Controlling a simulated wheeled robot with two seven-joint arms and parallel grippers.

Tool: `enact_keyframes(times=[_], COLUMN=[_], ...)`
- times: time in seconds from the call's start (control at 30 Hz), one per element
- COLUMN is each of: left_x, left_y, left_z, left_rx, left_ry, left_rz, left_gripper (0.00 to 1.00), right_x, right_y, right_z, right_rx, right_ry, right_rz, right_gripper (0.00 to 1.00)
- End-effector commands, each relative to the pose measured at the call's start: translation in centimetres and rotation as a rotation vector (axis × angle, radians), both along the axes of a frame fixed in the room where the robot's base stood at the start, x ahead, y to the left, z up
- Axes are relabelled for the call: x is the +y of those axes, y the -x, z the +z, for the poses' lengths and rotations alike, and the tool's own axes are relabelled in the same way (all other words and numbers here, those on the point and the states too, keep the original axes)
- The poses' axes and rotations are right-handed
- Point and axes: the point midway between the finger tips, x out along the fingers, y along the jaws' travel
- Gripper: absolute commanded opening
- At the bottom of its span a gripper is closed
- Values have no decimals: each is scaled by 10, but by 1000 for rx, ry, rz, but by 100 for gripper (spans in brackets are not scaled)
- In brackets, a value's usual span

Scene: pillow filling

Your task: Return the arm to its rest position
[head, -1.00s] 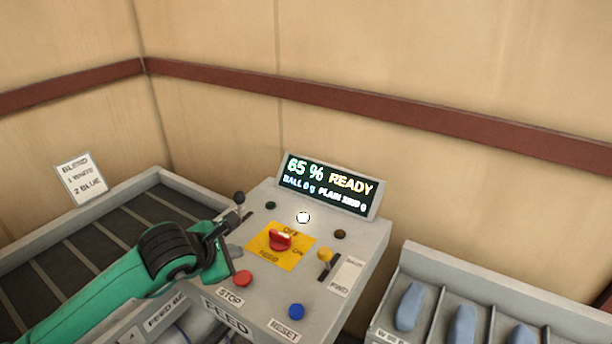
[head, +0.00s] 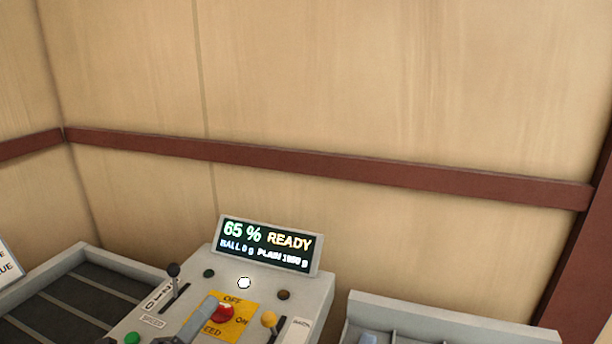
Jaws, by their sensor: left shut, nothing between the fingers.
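My left gripper (head: 204,308) shows only in part at the bottom of the head view, as a grey finger shape over the control panel (head: 310,292). It is shut and empty. It covers part of the yellow plate (head: 240,304) beside the red knob (head: 223,314); I cannot tell whether it touches the panel. The rest of the left arm is out of the picture. My right gripper is not in view. The panel's display (head: 268,246) reads 65 % READY, with smaller text below. The black-knobbed lever (head: 173,270) stands free at the upper end of its slot.
A slatted bin (head: 110,259) lies left of the panel, and a divided tray (head: 440,317) lies right. A yellow-knobbed lever (head: 269,319) and a green button (head: 132,338) are on the panel. The wooden wall (head: 400,90) with its red rail (head: 330,168) closes the back.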

Motion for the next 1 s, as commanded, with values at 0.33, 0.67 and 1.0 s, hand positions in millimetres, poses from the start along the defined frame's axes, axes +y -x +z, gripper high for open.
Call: enact_keyframes(times=[0.33,0.67,1.0], left_x=[96,133,97], left_y=[-16,33,137], left_z=[-64,-211,-313], left_rx=[454,1031,1611], left_ry=[746,1281,1536], left_rz=[293,659,987], left_gripper=[0,0,0], right_x=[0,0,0], right_y=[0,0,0], right_z=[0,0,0], right_rx=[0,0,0], right_ry=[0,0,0], right_rz=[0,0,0], right_gripper=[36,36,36])
